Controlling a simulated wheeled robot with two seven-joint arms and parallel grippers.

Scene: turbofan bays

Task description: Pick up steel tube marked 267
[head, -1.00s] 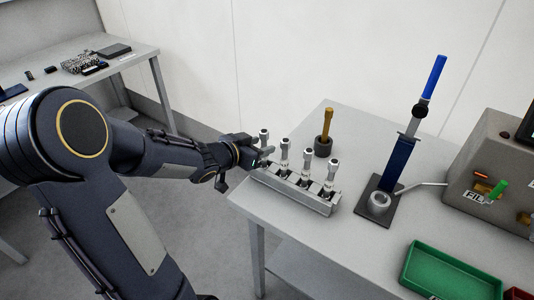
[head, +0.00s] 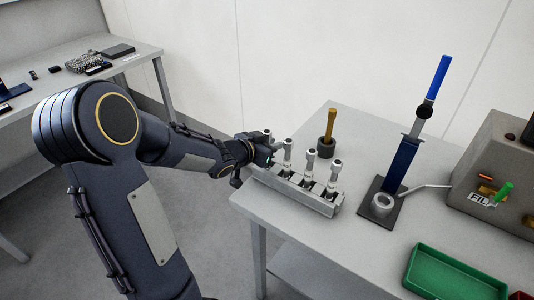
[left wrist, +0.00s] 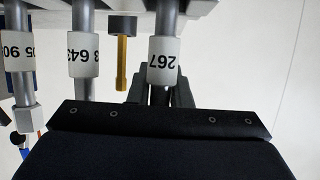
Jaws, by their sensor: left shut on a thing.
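The steel tube marked 267 (left wrist: 163,58) has a white label and stands in the wrist view between the dark fingers of my left gripper (left wrist: 162,92). In the head view, my left gripper (head: 268,153) is shut on this tube, the leftmost in the row, and hides most of it; only its top (head: 267,133) shows. The tube appears upright at the left end of the grey rack (head: 318,203). Whether its foot is clear of the rack cannot be told. Beside it, the wrist view shows a tube marked 643 (left wrist: 83,55) and a partly readable one (left wrist: 18,50). My right gripper is not in view.
A brass rod in a dark cup (head: 325,146) stands behind the rack. To the right are a blue stand (head: 400,165), a green tray (head: 455,275) and a grey control box (head: 490,170). Another bench (head: 135,60) is at the far left.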

